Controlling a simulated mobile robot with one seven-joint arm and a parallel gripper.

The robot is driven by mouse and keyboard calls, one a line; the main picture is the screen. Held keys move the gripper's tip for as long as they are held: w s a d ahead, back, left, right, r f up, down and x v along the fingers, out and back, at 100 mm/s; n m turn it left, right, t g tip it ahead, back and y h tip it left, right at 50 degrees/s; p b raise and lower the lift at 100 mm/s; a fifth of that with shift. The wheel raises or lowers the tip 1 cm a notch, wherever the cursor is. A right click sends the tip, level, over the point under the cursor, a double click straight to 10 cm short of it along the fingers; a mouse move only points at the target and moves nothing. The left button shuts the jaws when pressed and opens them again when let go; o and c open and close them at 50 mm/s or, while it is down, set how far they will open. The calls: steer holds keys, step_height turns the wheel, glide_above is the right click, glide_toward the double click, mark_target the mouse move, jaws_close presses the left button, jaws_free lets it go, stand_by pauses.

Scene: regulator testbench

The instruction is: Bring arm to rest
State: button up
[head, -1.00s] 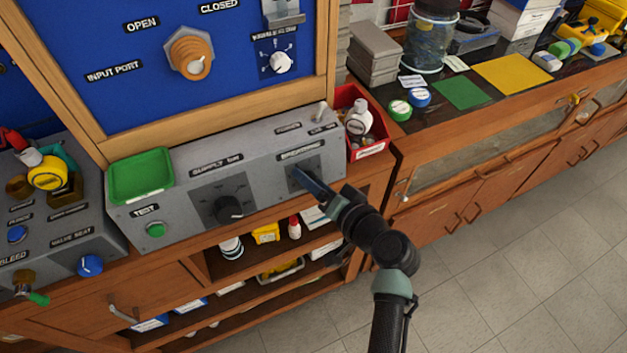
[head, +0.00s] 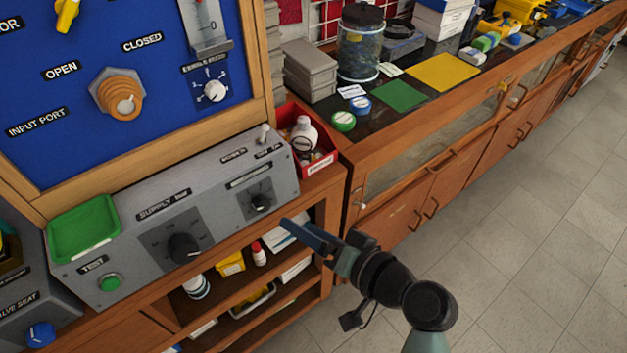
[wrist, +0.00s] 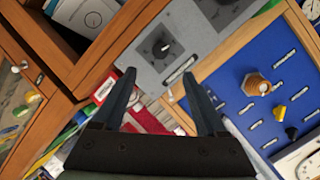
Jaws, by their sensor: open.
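My gripper (head: 298,232) is open and empty in the head view, in front of the grey control box (head: 222,190) and to the lower right of its small right-hand knob (head: 261,202). The jaws are apart from the knob. In the wrist view my gripper's two fingers (wrist: 164,92) are spread, with nothing between them. The small knob shows beyond them in the wrist view (wrist: 163,47). My arm reaches in from the bottom right of the head view.
A red bin (head: 318,158) with a white bottle stands right of the box. Below are open shelves (head: 315,283) with bottles and boxes. A wooden counter (head: 400,135) runs to the back right. The tiled floor (head: 520,230) at right is clear.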

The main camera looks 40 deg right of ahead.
steer(key=shift+v, duration=0.85)
steer(key=shift+w+r, duration=0.1)
